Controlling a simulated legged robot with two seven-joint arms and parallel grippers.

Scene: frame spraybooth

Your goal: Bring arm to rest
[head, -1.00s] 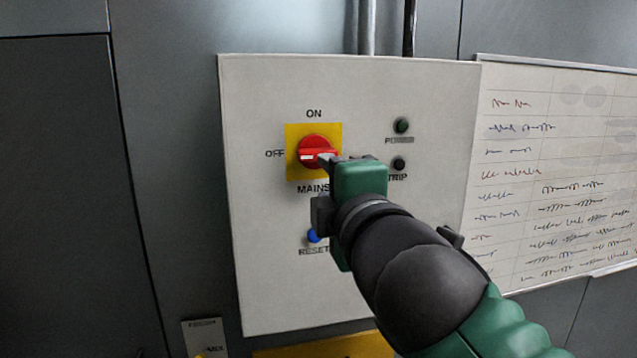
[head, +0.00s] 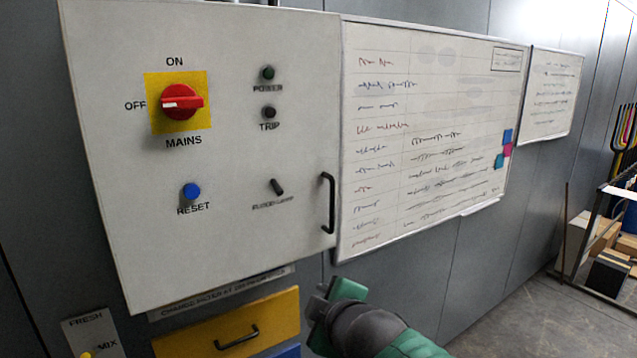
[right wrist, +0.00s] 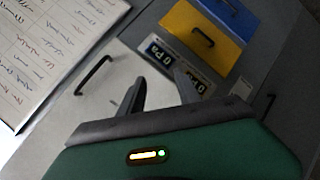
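My right gripper (head: 325,296) is below the lower right corner of the white control panel (head: 120,235), apart from it and holding nothing. In the right wrist view its two fingers (right wrist: 160,88) stand apart with a gap between them. The red MAINS knob (head: 183,102) sits on a yellow plate, its white mark pointing left to OFF. The blue RESET button (head: 191,191), the dark POWER lamp (head: 267,73) and TRIP lamp (head: 268,112) are in plain view. My left gripper is in neither view.
A black door handle (head: 328,203) juts from the panel's right edge. A yellow drawer (head: 275,312) with a black handle is below. A whiteboard (head: 430,120) hangs to the right. Boxes and a rack (head: 600,245) stand at far right, with open floor before them.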

